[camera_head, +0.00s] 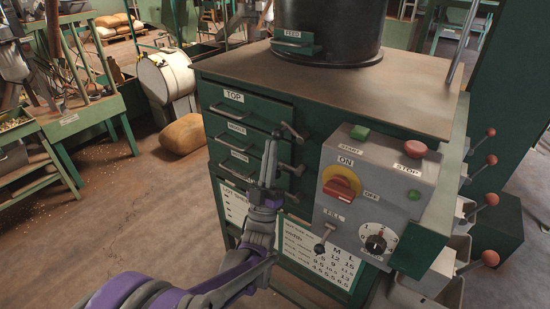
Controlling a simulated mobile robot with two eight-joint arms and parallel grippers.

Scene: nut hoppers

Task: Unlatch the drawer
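A green cabinet (233,78) stands in the middle with stacked drawers. The top drawer (262,112) carries a TOP label, with the middle drawer (228,130) and a lower drawer (226,155) under it. All look closed. A dark latch lever (292,131) sits at the right edge of the top drawers, and another dark lever (292,168) is lower down. My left gripper (271,143) points upward in front of the drawers, just left of these levers. It is seen edge-on, so its opening and any contact are unclear. My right gripper is out of view.
A grey control box (332,205) with a red knob, START and STOP buttons and a dial juts out to the right of the drawers. Red-knobbed levers (491,199) stick out at far right. A sack (182,134) lies on the floor; open floor (150,210) is at left.

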